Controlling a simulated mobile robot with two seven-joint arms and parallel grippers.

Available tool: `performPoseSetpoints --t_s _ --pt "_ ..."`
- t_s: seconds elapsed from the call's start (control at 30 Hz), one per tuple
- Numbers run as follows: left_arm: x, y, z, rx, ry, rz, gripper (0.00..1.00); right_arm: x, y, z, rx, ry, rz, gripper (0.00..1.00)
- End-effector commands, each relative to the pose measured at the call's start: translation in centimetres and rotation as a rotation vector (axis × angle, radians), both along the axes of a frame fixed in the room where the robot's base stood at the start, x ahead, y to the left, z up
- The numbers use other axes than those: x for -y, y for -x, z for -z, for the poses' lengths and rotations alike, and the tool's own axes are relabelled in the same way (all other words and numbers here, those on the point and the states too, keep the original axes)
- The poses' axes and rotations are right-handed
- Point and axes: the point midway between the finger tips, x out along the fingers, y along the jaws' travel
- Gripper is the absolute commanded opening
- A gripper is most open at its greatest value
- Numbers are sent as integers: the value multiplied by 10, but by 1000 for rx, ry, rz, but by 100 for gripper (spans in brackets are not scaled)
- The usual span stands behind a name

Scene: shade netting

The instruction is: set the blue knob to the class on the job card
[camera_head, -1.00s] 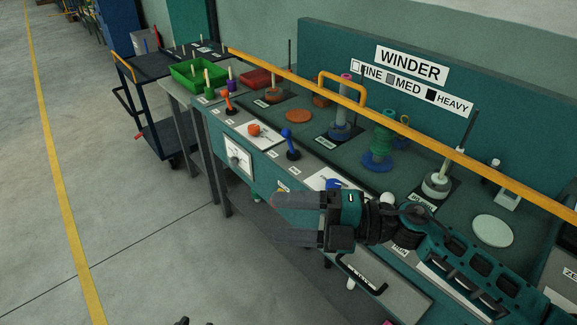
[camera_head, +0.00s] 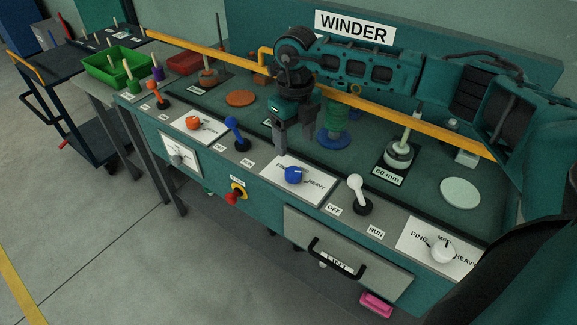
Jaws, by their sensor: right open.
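The blue knob (camera_head: 294,175) sits on a white plate (camera_head: 318,192) on the sloping front of the winder. The words HEAVY and part of another label show on the plate. I cannot make out exactly where the knob points. My right gripper (camera_head: 294,143) is open and points down, behind and above the blue knob, apart from it. Its arm reaches in from the right across the yellow rail. I cannot pick out a job card in this view. My left gripper is not in view.
A blue lever (camera_head: 236,133) and a white lever (camera_head: 359,192) stand either side of the blue knob. An orange knob (camera_head: 193,123) and a white knob (camera_head: 441,249) have similar plates. The yellow rail (camera_head: 215,60) crosses behind. A red button (camera_head: 232,197) sits below.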

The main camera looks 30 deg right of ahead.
Motion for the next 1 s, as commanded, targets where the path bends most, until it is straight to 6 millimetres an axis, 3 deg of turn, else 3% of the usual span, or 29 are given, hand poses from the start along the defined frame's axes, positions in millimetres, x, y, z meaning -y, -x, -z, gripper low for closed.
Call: performPoseSetpoints --t_s 0.2,0.43,0.6,0.9,1.0 --pt "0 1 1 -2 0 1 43 -1 1 49 -3 -3 -1 69" --pt "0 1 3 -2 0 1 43 -2 0 85 -2 -4 -2 69" --pt "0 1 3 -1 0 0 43 -1 0 96 0 -3 -2 69" --pt "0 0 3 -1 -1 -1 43 -1 0 98 1 -3 -2 69" --pt "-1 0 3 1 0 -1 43 -1 0 98 1 -3 -2 59"
